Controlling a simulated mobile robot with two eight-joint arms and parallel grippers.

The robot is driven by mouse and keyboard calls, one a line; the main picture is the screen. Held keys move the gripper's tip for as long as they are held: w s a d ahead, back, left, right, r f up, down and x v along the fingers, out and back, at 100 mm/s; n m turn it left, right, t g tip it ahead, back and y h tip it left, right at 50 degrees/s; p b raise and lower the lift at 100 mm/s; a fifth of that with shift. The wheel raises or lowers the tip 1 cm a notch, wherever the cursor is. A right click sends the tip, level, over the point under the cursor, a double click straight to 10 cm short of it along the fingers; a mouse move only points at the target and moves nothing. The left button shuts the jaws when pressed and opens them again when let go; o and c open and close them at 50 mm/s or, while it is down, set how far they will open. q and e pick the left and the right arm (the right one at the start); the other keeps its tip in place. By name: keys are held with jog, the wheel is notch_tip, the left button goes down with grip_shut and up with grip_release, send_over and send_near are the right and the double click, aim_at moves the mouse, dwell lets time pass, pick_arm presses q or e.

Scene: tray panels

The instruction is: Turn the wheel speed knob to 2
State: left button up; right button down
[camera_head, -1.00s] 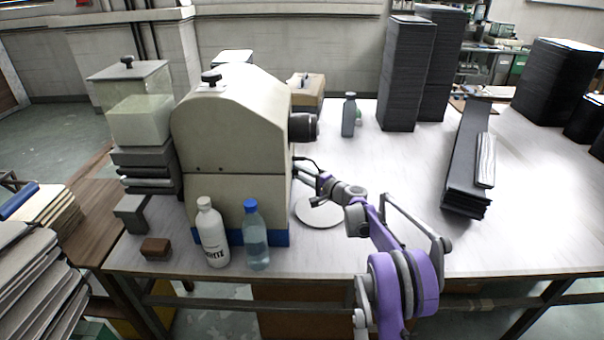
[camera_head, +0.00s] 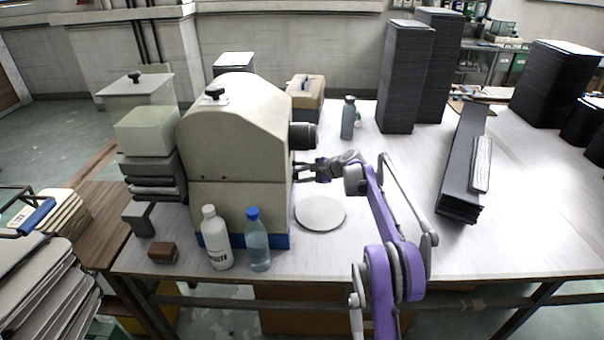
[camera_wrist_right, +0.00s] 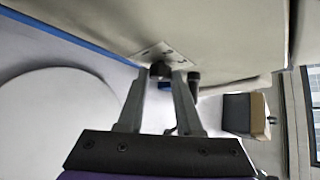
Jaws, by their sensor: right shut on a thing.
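The beige machine (camera_head: 235,145) stands on the white table, with a dark cylinder (camera_head: 303,135) on its right side. In the right wrist view, a pale panel plate (camera_wrist_right: 152,52) on the machine bears a small dark knob (camera_wrist_right: 160,68). My right gripper (camera_head: 300,171) is at the machine's right side, below the cylinder. In the right wrist view, its fingertips (camera_wrist_right: 164,77) are shut on the knob. The knob's pointer and the numbers around it are too small to read. My left gripper is not in view.
A round pale disc (camera_head: 320,213) lies below my right gripper. A white bottle (camera_head: 215,240) and a blue-capped bottle (camera_head: 257,245) stand at the machine's front. A grey bottle (camera_head: 348,118) and a brown box (camera_head: 306,92) are behind. Tall dark stacks (camera_head: 405,80) stand at the back right.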

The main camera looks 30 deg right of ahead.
dwell(0.4)
jog(key=c, duration=0.6)
grip_release()
jog(key=shift+o, duration=0.2)
jog(key=v, duration=1)
jog(key=shift+d+r, duration=0.2)
jog(key=shift+r, duration=0.15)
jog(key=shift+s, duration=0.2)
